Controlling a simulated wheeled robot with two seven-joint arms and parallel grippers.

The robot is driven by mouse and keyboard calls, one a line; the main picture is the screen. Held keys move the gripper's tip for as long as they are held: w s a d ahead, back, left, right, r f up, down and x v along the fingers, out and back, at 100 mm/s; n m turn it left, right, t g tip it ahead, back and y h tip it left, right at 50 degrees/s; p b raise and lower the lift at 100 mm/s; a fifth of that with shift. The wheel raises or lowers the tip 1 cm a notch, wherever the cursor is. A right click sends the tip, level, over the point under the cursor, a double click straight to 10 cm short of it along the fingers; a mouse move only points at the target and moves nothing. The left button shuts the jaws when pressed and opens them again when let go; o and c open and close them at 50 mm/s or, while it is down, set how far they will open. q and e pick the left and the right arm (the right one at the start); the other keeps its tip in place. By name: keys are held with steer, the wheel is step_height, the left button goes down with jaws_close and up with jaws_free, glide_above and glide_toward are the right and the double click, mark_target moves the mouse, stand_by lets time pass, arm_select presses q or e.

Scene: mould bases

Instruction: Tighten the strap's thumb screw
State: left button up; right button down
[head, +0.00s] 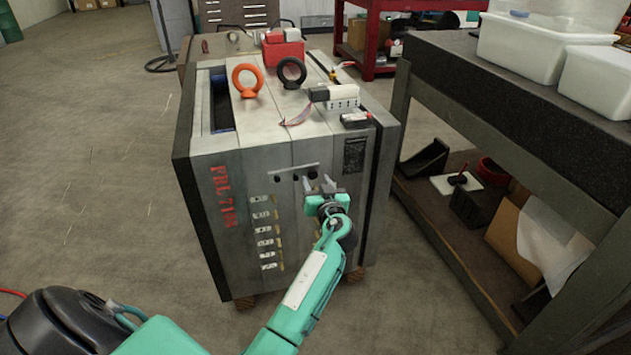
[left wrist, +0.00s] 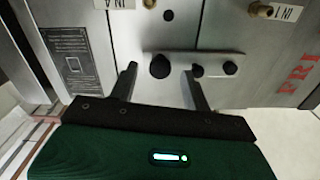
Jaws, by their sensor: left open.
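The strap (head: 290,169) is a narrow light bar on the front face of the grey mould base (head: 240,180). In the left wrist view the strap (left wrist: 212,58) carries two small black screw heads at its right, and a larger round black knob, apparently the thumb screw (left wrist: 160,66), sits at its left end. My left gripper (head: 319,183) is open in front of the face. In the left wrist view the thumb screw shows between the tips of the two spread fingers, with no visible contact. My right gripper is out of view.
An orange eye bolt (head: 246,80), a black eye bolt (head: 291,72) and small parts stand on the mould base's top. A dark workbench (head: 520,110) with white bins (head: 535,45) is close on the right. The floor at left is clear.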

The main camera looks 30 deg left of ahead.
arm_select(q)
steer(key=shift+w+a, duration=0.5)
steer(key=shift+a, duration=0.05)
steer(key=c, duration=1)
